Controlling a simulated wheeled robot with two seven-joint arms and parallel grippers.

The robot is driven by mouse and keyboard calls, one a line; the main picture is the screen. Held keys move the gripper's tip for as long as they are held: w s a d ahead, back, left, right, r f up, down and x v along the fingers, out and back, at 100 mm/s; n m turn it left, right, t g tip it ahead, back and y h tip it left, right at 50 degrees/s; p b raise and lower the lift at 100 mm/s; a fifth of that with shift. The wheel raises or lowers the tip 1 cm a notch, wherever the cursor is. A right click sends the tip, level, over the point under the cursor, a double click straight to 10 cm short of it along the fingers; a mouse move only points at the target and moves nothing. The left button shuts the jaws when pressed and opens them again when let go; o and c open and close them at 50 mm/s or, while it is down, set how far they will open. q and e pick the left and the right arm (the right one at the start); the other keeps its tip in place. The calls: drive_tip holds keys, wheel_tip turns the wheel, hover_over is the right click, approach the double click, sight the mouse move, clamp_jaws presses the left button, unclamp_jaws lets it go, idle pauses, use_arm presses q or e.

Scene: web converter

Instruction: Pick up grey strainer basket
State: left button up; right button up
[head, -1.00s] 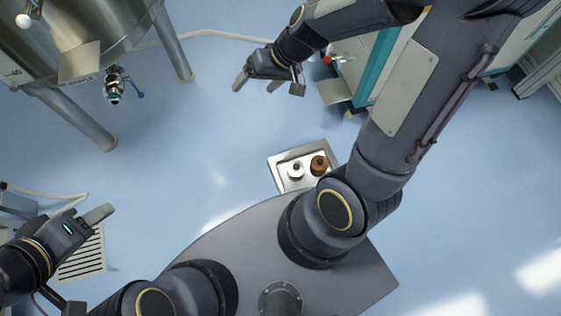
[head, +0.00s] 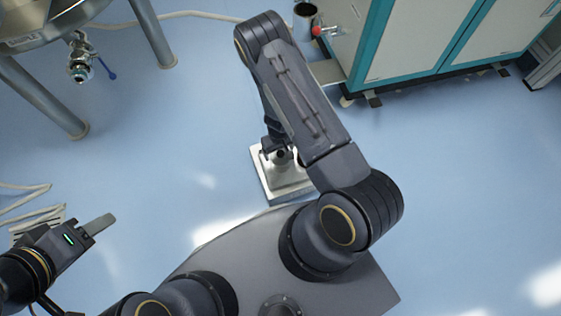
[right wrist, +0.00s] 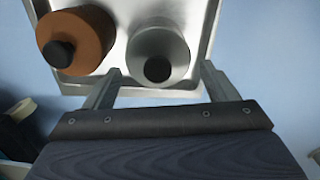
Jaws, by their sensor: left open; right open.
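The grey strainer basket (right wrist: 160,38) stands in a shiny metal tray (right wrist: 205,22) in the right wrist view, its dark round knob towards me. My right gripper (right wrist: 160,82) is open, its two fingers apart on either side of the basket's near end, not closed on it. In the head view my right gripper (head: 277,150) is over the tray (head: 289,187), and my arm hides most of the basket. My left gripper (head: 98,224) is open and empty at the lower left, far from the tray.
A brown basket (right wrist: 82,30) with a dark knob stands left of the grey one in the tray. A white and teal cabinet (head: 415,45) is at the upper right, and a steel tank's legs (head: 45,95) are at the upper left.

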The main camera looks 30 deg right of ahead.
sight(280, 159)
drive_tip(key=f, duration=0.1)
drive_tip(key=f+b, duration=0.1)
drive_tip(key=f, duration=0.1)
drive_tip(key=f+b, duration=0.1)
drive_tip(key=f, duration=0.1)
drive_tip(key=shift+s+d, duration=0.1)
drive_tip(key=shift+s, duration=0.15)
drive_tip(key=c, duration=0.8)
drive_tip(key=shift+r, duration=0.15)
